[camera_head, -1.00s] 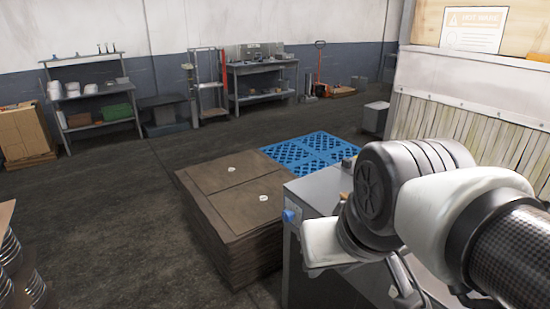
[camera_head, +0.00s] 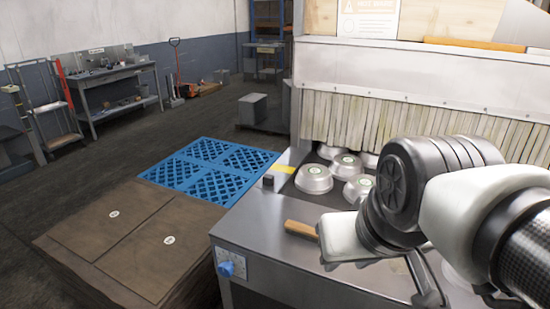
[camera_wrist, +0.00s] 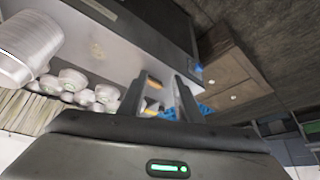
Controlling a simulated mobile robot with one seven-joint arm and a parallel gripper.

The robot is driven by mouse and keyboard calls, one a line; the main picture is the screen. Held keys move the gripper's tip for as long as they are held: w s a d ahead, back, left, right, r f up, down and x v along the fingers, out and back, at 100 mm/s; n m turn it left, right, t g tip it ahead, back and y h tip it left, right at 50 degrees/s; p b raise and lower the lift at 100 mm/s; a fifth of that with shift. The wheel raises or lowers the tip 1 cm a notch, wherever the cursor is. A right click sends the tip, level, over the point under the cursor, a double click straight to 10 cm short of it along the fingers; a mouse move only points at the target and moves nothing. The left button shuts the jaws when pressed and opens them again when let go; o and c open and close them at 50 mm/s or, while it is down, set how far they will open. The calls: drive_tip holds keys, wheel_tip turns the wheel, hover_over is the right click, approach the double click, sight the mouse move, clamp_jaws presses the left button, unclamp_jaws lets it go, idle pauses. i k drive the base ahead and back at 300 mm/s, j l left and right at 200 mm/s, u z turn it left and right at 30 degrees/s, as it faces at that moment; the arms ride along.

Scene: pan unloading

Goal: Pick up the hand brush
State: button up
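The hand brush (camera_head: 300,229) lies on the grey metal table top, near its left front edge. Only its light wooden handle end shows in the head view; my arm hides whatever lies to its right. In the wrist view a small brown piece, apparently the brush handle (camera_wrist: 154,83), shows between the fingertips in the picture, with the table surface behind. My gripper (camera_wrist: 160,79) is open and empty, its two dark fingers apart. I cannot tell its exact distance from the brush. In the head view my gripper is largely hidden behind my arm.
The metal table (camera_head: 255,225) has a blue knob (camera_head: 226,269) on its front. Several silver pans (camera_head: 314,179) stand behind, before a strip curtain (camera_head: 350,118). A brown cardboard-topped stack (camera_head: 130,240) and a blue pallet (camera_head: 210,168) lie left. Open floor lies beyond.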

sight(296, 229)
drive_tip(key=i+j+z, duration=0.15)
drive_tip(key=j+z, duration=0.2)
drive_tip(key=i+j+z, duration=0.15)
drive_tip(key=j+z, duration=0.2)
drive_tip(key=i+j+z, duration=0.1)
drive_tip(key=j+z, duration=0.55)
drive_tip(key=j, duration=0.05)
